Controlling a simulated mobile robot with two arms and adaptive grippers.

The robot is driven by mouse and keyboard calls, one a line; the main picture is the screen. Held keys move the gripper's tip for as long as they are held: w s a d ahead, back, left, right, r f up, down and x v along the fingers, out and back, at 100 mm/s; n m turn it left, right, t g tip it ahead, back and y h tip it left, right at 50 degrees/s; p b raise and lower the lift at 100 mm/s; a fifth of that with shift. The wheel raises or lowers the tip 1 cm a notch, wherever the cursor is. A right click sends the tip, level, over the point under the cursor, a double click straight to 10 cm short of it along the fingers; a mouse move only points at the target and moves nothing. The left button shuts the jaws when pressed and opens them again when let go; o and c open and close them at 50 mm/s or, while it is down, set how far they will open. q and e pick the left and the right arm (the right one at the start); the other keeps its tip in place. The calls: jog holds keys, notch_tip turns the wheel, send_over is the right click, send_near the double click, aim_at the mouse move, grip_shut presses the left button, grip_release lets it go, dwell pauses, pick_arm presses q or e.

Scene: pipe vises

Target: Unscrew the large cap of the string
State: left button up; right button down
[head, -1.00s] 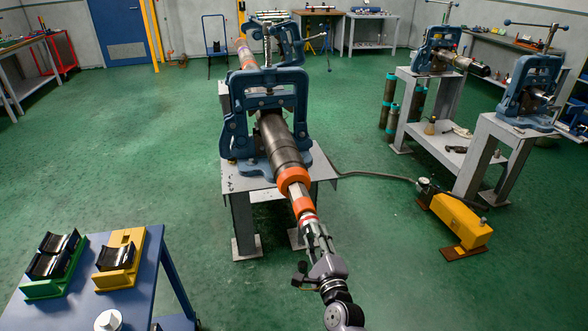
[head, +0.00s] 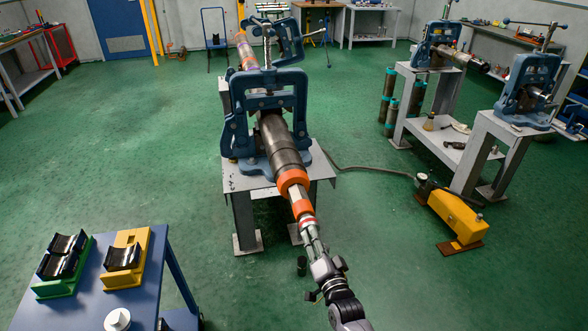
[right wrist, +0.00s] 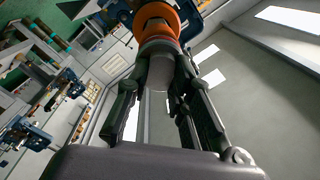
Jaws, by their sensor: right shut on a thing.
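The string (head: 276,145) is a dark grey pipe clamped in a blue vise (head: 262,100) on a grey stand. A large orange cap (head: 292,182) sits on its near end. Beyond it, in line, are a pale section, a narrower orange section (head: 302,208) and a red-and-white band. My right gripper (head: 311,232) is shut on the narrow grey end piece beyond this band. In the right wrist view the fingers flank this end piece (right wrist: 160,72), with orange above it. I cannot tell whether it is one part with the cap. My left gripper is out of view.
A blue table (head: 95,295) at the lower left holds green and yellow cradles and a white knob-like part. A yellow pump (head: 455,218) with a hose lies on the floor at right. More vises on stands (head: 528,85) are farther right. The green floor between is open.

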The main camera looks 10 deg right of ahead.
jog(key=shift+s+a+f, duration=0.1)
jog(key=shift+a, duration=0.05)
jog(key=n+p, duration=0.1)
jog(key=n, duration=0.6)
jog(key=n+p, duration=0.1)
jog(key=n, duration=0.6)
jog(key=shift+s+a+f+g, duration=0.15)
jog(key=shift+a+g, duration=0.05)
jog(key=shift+g, duration=0.2)
jog(key=c, duration=1.8)
grip_release()
jog(key=o, duration=0.3)
jog(key=shift+w, duration=0.2)
jog(key=shift+r, duration=0.2)
